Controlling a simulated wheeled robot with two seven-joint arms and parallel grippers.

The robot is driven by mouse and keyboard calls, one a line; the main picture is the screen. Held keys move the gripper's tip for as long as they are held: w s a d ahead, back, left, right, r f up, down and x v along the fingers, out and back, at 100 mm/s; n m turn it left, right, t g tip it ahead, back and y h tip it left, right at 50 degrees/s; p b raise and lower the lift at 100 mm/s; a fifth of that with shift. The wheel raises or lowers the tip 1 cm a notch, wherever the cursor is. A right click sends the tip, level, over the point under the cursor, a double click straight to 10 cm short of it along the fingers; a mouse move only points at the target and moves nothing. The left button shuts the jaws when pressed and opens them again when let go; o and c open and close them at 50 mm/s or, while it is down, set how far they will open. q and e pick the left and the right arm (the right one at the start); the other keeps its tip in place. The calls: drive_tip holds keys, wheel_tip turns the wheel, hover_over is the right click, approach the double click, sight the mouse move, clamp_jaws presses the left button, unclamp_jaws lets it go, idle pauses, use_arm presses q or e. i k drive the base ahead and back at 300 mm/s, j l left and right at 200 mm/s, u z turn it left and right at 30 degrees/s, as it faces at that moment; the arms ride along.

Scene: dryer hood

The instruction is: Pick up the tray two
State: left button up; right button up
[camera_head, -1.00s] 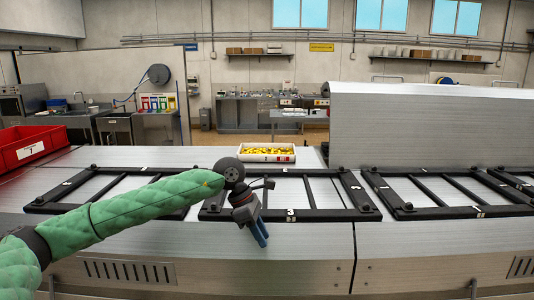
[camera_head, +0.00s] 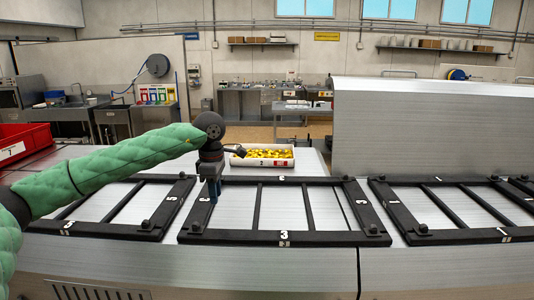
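A white tray (camera_head: 287,162) with yellow pieces in it stands on the metal surface at the back centre, behind the black frames. It has a red label on its front; I cannot read the number surely. My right gripper is not in view.
Black frames lie in a row on the metal surface: a left one (camera_head: 98,230), a middle one marked 3 (camera_head: 320,238) and one at the right (camera_head: 450,237). A grey metal hood (camera_head: 420,130) rises at the back right. A red bin (camera_head: 28,139) stands at far left.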

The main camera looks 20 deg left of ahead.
sight(259, 155)
drive_tip(key=i, duration=1.45)
